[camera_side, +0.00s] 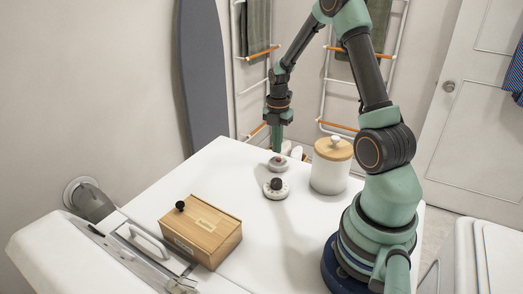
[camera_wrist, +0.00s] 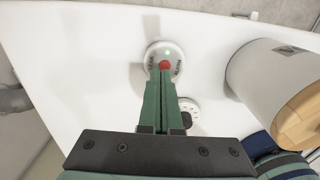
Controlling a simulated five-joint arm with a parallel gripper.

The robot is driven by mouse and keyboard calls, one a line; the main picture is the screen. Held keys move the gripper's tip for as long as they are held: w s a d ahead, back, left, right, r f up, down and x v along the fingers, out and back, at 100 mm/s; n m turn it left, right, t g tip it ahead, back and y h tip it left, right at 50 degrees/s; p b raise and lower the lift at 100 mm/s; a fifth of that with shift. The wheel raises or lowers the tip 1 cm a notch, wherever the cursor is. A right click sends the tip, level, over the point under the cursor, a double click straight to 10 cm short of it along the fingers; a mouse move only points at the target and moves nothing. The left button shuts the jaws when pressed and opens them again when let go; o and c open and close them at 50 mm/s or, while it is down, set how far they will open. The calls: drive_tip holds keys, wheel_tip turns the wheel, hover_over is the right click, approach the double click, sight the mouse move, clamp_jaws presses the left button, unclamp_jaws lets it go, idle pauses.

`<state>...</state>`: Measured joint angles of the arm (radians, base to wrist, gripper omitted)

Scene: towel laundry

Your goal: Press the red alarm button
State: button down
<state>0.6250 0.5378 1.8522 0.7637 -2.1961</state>
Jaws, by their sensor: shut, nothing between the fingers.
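The alarm button is a small round white unit (camera_side: 277,165) on the white table top, at its far side. In the wrist view its white face (camera_wrist: 152,52) carries dark lettering, a small green light and a red button (camera_wrist: 165,65) in the middle. My gripper (camera_side: 277,151) points straight down with its green fingers shut and empty, the tips right above the unit. In the wrist view the gripper (camera_wrist: 164,75) has its fingertips at the red button's near edge, covering part of the unit. I cannot tell whether the tips touch the button.
A white dial with a black knob (camera_side: 276,185) stands just in front of the unit. A white canister with a wooden lid (camera_side: 329,173) stands to the right. A wooden box (camera_side: 201,232) with a black knob sits front left.

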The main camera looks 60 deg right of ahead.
wheel_tip(320, 180, up, 11)
drive_tip(key=shift+w, duration=0.3)
drive_tip(key=shift+a, duration=0.1)
drive_tip(key=s+a+r+m+t, duration=0.2)
drive_tip(key=a+m, duration=0.4)
drive_tip(key=a, duration=0.2)
drive_tip(key=s+a+r+m+t, duration=0.1)
drive_tip(key=a+r+m+t, duration=0.1)
drive_tip(key=a+m, duration=0.4)
drive_tip(key=s+a+r+m+t, duration=0.1)
drive_tip(key=a+r+m, duration=0.3)
drive_tip(key=a, duration=0.6)
drive_tip(key=shift+s+r+m+t, duration=0.25)
drive_tip(key=shift+s+m+t, duration=0.15)
drive_tip(key=shift+s+m, duration=0.55)
drive_tip(key=shift+w, duration=0.1)
